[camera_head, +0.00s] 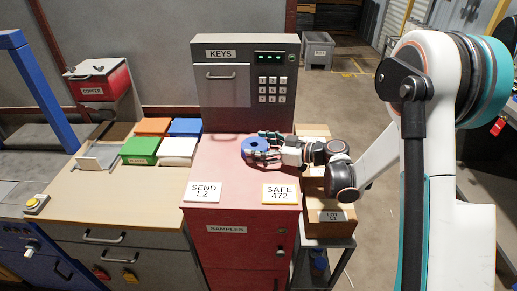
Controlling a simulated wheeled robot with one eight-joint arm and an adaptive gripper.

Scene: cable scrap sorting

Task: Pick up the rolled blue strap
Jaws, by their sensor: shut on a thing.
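The rolled blue strap (256,146) is a round blue coil with a dark hole in its middle. It is on or just above the top of the red SAMPLES cabinet (225,172), in front of the grey KEYS safe; I cannot tell whether it touches the surface. My gripper (262,149) comes in from the right, its fingers lying around the strap's far and near right sides. The gripper is shut on the strap and hides part of its right side.
The KEYS safe (215,116) with a keypad stands close behind. SEND L2 (203,191) and SAFE 472 (280,193) cards lie at the cabinet's front edge. Orange, blue, green and white boxes (139,146) stand left on the wooden bench. A wooden LOT box (327,206) is right, below my arm.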

